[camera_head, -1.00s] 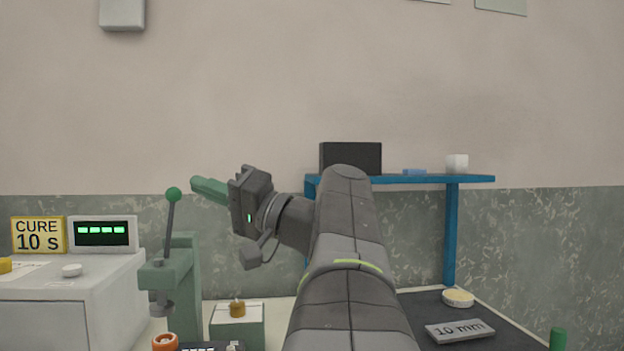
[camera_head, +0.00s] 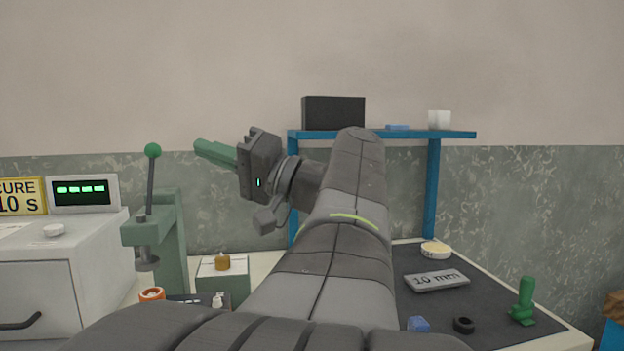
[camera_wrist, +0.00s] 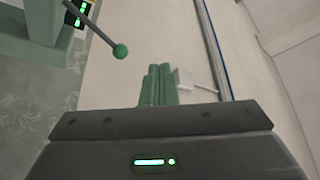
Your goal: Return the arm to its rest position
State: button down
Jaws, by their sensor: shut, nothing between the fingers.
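My gripper (camera_head: 214,153) is raised in the air above the bench in the head view, with its green fingers pointing left. In the wrist view its green fingers (camera_wrist: 158,85) lie side by side, shut, with nothing between them. The gripper is apart from everything on the bench. It is to the right of the green ball-topped lever of the press (camera_head: 165,235), which also shows in the wrist view (camera_wrist: 45,20). My arm rises through the middle of the head view and hides part of the bench and shelf.
A white cabinet (camera_head: 95,245) with a display (camera_head: 84,192) stands at left. A blue shelf (camera_head: 400,134) carries a black box (camera_head: 333,113) and a white cup (camera_head: 439,119). A dark mat (camera_head: 480,305) holds a "10 mm" block (camera_head: 436,280) and a green-handled stamp (camera_head: 523,302).

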jog(key=s+b+x, duration=0.1)
jog(key=x, duration=0.8)
jog(key=shift+a, duration=0.3)
jog(key=shift+f, duration=0.1)
